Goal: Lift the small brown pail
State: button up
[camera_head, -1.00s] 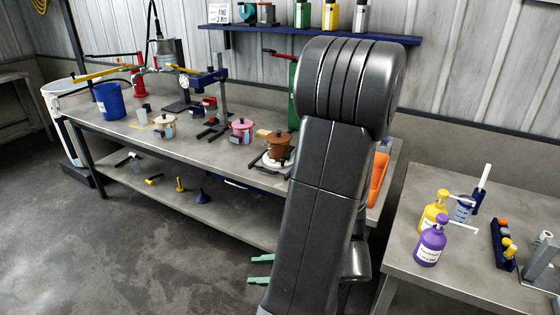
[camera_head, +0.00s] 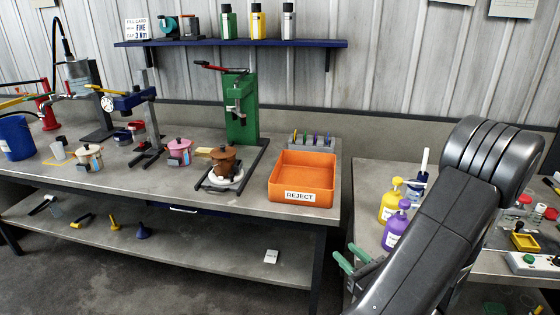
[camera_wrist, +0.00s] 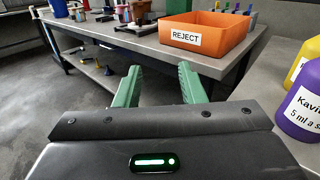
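The small brown pail (camera_head: 224,163) stands upright on a white round plate (camera_head: 222,181) at the base of a green press, in the middle of the long bench. It has a lid with a knob, and a tan handle sticks out to its left. My gripper (camera_head: 349,257) is low in front of the bench's right end, well apart from the pail. In the wrist view its two green fingers (camera_wrist: 158,84) are spread with nothing between them, so it is open.
The green press (camera_head: 240,108) rises behind the pail. An orange REJECT tray (camera_head: 304,196) is to its right, a pink pot (camera_head: 179,153) to its left. Purple (camera_head: 396,226) and yellow (camera_head: 390,203) pump bottles stand on the right table. The floor in front is clear.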

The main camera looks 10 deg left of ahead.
aim_at(222, 167)
jog(key=i+j+z, duration=0.2)
jog(key=j+z, duration=0.2)
jog(key=j, duration=0.4)
jog(key=i+j+z, duration=0.1)
jog(key=j+z, duration=0.3)
jog(key=j, duration=0.4)
jog(key=j+z, duration=0.4)
jog(key=j, duration=1.25)
jog(key=k+j, duration=0.1)
jog(key=j, duration=0.75)
jog(key=z, duration=0.05)
